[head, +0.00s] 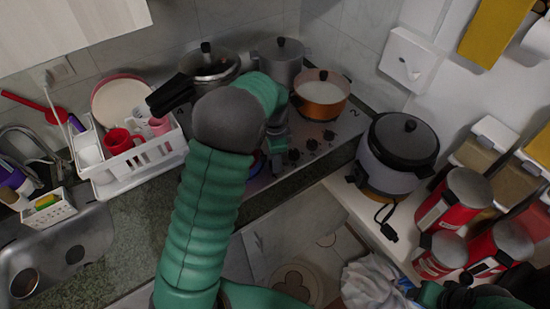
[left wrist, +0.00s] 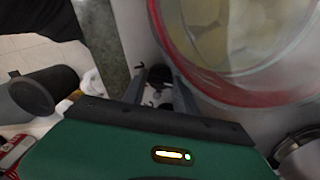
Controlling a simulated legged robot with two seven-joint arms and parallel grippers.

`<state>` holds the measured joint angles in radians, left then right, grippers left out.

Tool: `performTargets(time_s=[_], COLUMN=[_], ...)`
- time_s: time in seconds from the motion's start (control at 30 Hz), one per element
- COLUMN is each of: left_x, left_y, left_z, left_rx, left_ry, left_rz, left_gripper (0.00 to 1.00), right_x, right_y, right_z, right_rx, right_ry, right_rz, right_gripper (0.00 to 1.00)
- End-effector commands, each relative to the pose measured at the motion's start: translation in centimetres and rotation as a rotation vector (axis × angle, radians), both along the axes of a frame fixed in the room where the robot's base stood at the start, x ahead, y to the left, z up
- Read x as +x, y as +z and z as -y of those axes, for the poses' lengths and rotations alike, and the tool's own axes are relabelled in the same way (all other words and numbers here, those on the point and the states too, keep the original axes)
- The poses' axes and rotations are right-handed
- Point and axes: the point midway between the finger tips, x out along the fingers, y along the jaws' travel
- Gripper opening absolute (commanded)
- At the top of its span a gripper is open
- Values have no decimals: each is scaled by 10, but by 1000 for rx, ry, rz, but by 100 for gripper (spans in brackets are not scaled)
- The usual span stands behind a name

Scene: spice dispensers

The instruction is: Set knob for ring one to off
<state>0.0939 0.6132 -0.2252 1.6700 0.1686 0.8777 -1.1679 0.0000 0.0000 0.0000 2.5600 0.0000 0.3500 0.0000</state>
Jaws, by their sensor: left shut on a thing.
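The cooktop (head: 345,125) has a row of black knobs on its front strip; several show to the right of my left gripper, such as this knob (head: 293,155). My left gripper (head: 277,147) is down at the strip, partly covered by my own arm. In the left wrist view its two fingers (left wrist: 170,82) stand on either side of a black knob (left wrist: 160,73) and are shut on it. Its pointer and marks are too small to read, so I cannot tell its setting. My right gripper (head: 465,283) shows only in part at the bottom right; its fingers are unclear.
A copper pot (head: 320,95), a grey pot (head: 280,60) and a lidded pan (head: 209,64) stand on the cooktop. A red-rimmed glass-topped vessel (left wrist: 235,45) is close beside my left fingers. A rice cooker (head: 398,150) stands right, a dish rack (head: 130,160) left.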

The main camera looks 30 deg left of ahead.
Motion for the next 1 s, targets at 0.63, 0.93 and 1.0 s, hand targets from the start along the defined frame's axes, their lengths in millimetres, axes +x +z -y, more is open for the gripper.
performTargets(time_s=[0.63, 0.93, 1.0], left_x=[1, 2, 2], left_y=[1, 36, 57], left_z=[-1, -1, -1], left_rx=[1, 1, 2], left_ry=[-1, 0, -1], left_rz=[3, 8, 8], left_gripper=[56, 56, 56], right_x=[0, 0, 0], right_y=[0, 0, 1], right_z=[0, 0, 0], right_rx=[0, 0, 0], right_ry=[0, 0, 0], right_rz=[0, 0, 0], right_gripper=[57, 57, 57])
